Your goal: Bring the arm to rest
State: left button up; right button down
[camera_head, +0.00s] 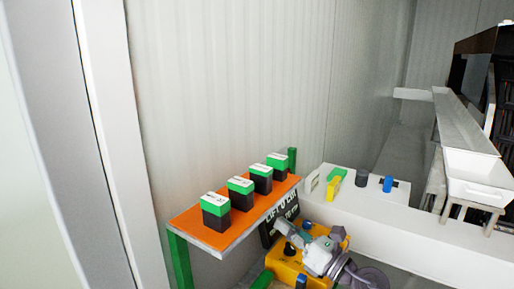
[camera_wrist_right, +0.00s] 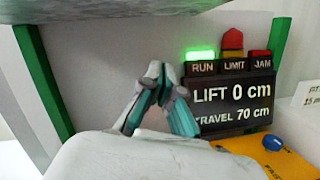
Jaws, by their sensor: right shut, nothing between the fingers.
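My right arm reaches in from the bottom of the head view. Its right gripper (camera_head: 283,227) is in front of the dark display panel (camera_head: 268,236), below the orange shelf. In the right wrist view the right gripper (camera_wrist_right: 157,72) has its grey and teal fingers together at the tips, with nothing between them. The display panel (camera_wrist_right: 232,102) stands to the right of the fingers there and reads "LIFT 0 cm" and "TRAVEL 70 cm". Its green RUN lamp (camera_wrist_right: 206,54) is lit. My left gripper is not in view.
An orange shelf (camera_head: 192,236) with green legs carries several black boxes with green tops (camera_head: 215,210). A yellow base (camera_head: 285,265) lies under my arm. To the right, a white counter (camera_head: 400,232) holds a yellow-green item (camera_head: 335,178), a dark cylinder (camera_head: 362,178) and a blue item (camera_head: 388,184).

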jog(key=s+d+f+m+t+h, duration=0.1)
jog(key=s+d+f+m+h, duration=0.6)
jog(key=m, duration=0.9)
jog(key=s+d+f+m+t+h, duration=0.15)
jog(key=d+f+m+h, duration=0.45)
jog(key=d+m+h, duration=0.65)
jog(key=s+a+f+m+g+y, duration=0.25)
jog(key=s+f+m+g, duration=0.4)
jog(key=s, duration=0.65)
jog(key=s+a+f+m+g+y, duration=0.25)
jog(key=s+f+m+g, duration=0.45)
jog(key=s, duration=0.6)
notch_tip(320, 180, down, 28)
jog(key=s+n, duration=0.2)
jog(key=n, duration=0.1)
jog(key=s+d+f+g, duration=0.2)
jog(key=s+f, duration=1.3)
jog(key=s, duration=0.1)
jog(key=shift+f, duration=0.3)
jog(key=shift+h, duration=0.25)
